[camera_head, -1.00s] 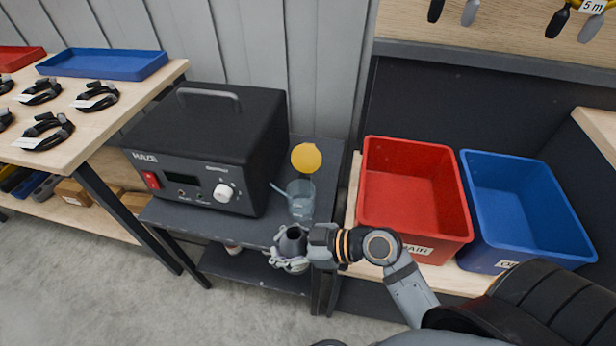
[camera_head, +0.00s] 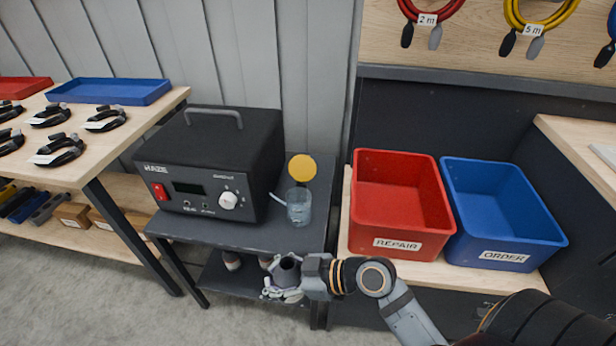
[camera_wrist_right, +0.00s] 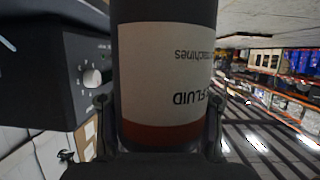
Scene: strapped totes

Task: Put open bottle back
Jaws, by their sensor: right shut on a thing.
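My right gripper (camera_head: 284,290) is shut on a dark grey open bottle (camera_head: 287,271), held upright in front of the small dark cart, near its front edge. In the right wrist view the bottle (camera_wrist_right: 168,75) fills the middle, with a white label reading "FLUID" and an orange-brown band, between the two fingers (camera_wrist_right: 160,128). A yellow round cap or lid (camera_head: 302,168) and a clear measuring cup (camera_head: 299,206) are on the cart top (camera_head: 250,236). Other bottles (camera_head: 232,260) stand on the cart's lower shelf, partly hidden by my gripper. My left gripper is not in view.
A black HAZE machine (camera_head: 210,165) takes up most of the cart top. A red REPAIR tote (camera_head: 400,244) and a blue ORDER tote (camera_head: 505,254) stand to the right. A wooden table (camera_head: 85,160) with cables and trays is at left.

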